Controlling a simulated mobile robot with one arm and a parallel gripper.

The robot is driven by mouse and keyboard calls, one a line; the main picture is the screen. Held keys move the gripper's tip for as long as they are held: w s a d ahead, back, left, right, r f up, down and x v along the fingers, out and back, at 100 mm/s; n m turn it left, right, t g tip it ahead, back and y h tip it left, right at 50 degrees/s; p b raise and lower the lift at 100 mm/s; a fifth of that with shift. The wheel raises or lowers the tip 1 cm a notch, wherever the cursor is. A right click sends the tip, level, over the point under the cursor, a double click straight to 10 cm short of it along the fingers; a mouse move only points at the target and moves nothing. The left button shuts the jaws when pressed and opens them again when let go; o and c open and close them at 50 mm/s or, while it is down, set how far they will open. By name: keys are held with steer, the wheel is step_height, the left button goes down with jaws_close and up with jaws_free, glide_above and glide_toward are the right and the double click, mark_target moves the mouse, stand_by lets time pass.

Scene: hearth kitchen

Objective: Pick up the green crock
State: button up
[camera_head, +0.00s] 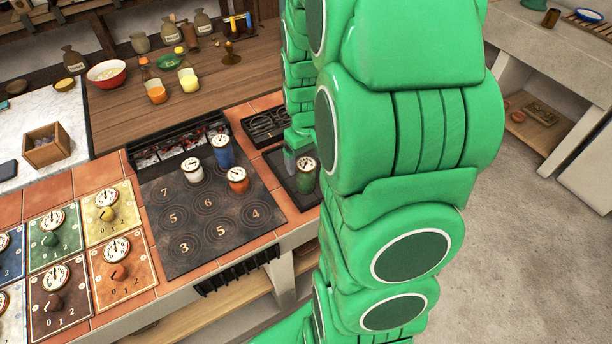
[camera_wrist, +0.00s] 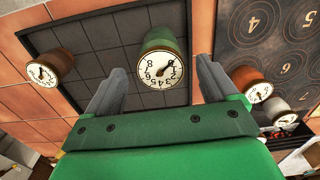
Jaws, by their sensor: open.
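The green crock (camera_wrist: 163,45), a small jar with a white numbered dial on its lid, stands on a dark gridded tray. In the head view the green crock (camera_head: 307,182) is at the right of the stove top, partly hidden by my arm. In the wrist view my gripper (camera_wrist: 163,66) is open, with one grey finger on each side of the crock in the picture. Gaps show between crock and fingers. I cannot tell whether it lies between the fingertips or beyond them. In the head view only a bit of my gripper shows beside the crock.
An orange crock (camera_head: 237,181), a blue crock (camera_head: 222,154) and a white crock (camera_head: 192,171) stand on the dark numbered stove top (camera_head: 215,235). Bowls and cups sit on the wooden counter behind.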

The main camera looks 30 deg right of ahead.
steer(key=shift+f, duration=3.05)
steer(key=shift+c, duration=0.5)
steer(key=c, duration=1.3)
steer(key=shift+r, duration=0.15)
